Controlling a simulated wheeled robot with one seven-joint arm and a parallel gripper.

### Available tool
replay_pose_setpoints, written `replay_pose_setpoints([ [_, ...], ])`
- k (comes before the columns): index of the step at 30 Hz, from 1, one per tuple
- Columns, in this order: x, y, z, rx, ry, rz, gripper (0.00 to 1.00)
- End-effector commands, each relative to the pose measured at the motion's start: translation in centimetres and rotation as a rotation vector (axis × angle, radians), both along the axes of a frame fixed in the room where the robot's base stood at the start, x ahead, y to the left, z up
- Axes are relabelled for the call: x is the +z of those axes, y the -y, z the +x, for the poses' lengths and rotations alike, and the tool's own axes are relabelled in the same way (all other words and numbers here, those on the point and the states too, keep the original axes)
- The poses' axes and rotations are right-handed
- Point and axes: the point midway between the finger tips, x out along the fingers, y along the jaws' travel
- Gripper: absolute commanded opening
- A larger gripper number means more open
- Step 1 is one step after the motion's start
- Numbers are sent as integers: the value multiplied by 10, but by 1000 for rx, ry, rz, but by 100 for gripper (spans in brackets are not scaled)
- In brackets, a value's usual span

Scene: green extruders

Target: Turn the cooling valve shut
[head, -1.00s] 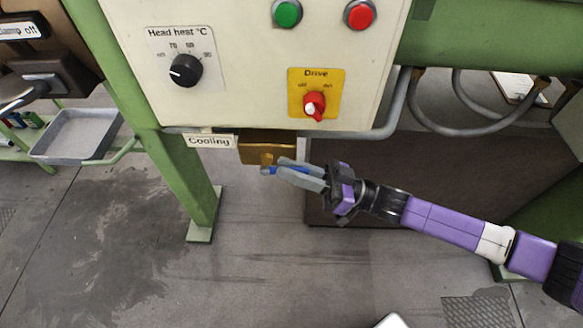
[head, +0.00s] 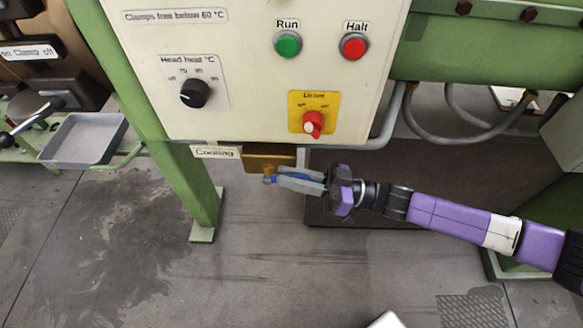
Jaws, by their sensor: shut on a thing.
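The cooling valve shows in the head view as a brass block (head: 270,160) under the panel's lower edge, beside the "Cooling" label (head: 215,152). Its small blue handle (head: 272,179) shows at the tips of my gripper (head: 287,181). My gripper comes in from the right and its grey fingers are shut on the blue handle. The fingers cover most of the handle, so its exact angle is hard to tell.
The control panel (head: 250,75) hangs just above, with a green Run button (head: 288,44), a red Halt button (head: 354,47), a black heat knob (head: 195,93) and a red Drive switch (head: 312,123). A green leg (head: 190,190) stands left of the valve. A grey tray (head: 85,138) is at far left.

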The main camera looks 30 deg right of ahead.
Motion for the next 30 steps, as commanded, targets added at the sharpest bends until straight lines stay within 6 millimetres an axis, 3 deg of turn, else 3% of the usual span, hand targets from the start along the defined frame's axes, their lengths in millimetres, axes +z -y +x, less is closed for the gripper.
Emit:
replay_pose_setpoints([
  [1, 11, 1, 0, 0, -20, -30, 0],
  [9, 21, -2, 1, 3, -126, -175, 0],
  [30, 24, -7, 6, -1, -286, -395, 0],
])
